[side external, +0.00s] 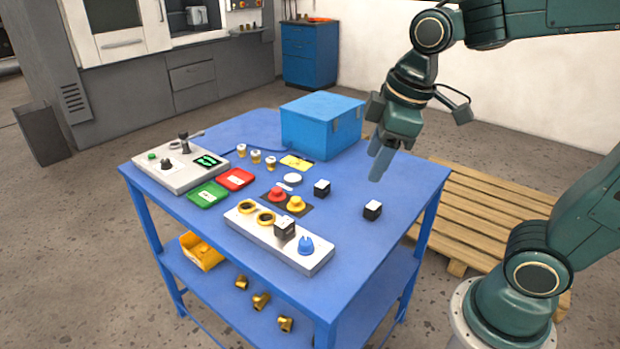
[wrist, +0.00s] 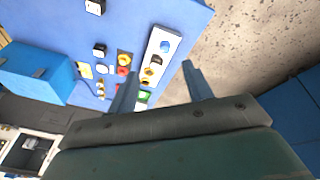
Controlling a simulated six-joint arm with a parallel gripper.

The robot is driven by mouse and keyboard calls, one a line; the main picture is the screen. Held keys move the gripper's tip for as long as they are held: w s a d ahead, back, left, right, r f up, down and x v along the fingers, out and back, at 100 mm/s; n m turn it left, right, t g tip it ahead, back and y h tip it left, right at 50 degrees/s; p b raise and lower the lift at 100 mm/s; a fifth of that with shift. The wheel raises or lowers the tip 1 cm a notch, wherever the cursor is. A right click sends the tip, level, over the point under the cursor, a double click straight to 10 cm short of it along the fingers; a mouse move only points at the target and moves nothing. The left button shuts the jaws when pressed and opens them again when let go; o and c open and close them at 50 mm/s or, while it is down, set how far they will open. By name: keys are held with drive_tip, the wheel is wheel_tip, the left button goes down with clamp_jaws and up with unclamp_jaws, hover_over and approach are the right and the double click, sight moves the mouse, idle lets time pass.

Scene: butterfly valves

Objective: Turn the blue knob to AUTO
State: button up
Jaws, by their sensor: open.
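The blue knob (side external: 306,245) sits on the right end of a grey-white panel (side external: 308,261) near the front edge of the blue table. It also shows small in the wrist view (wrist: 166,46), at the top end of the panel. I cannot read any AUTO marking or which way the knob points. My gripper (side external: 381,162) is open and empty, above the back right part of the table, well apart from the knob. In the wrist view its two fingers (wrist: 158,82) stand apart with nothing between them.
Red and yellow buttons (side external: 287,200) lie behind. Two loose cubes (side external: 372,211) (side external: 322,188) and a blue box (side external: 318,128) are on the table. The right front tabletop is clear.

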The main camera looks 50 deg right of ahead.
sight(306, 241)
drive_tip(key=w+a+f+n+g, duration=0.3)
drive_tip(key=w+f+n, duration=0.5)
drive_tip(key=w, duration=0.4)
drive_tip(key=shift+a+f+n, duration=0.25)
drive_tip(key=shift+a+n, duration=0.05)
drive_tip(key=shift+n, duration=0.3)
drive_tip(key=shift+f, duration=0.15)
wheel_tip(306, 241, down, 14)
drive_tip(key=shift+r, duration=0.25)
drive_tip(key=c, duration=1)
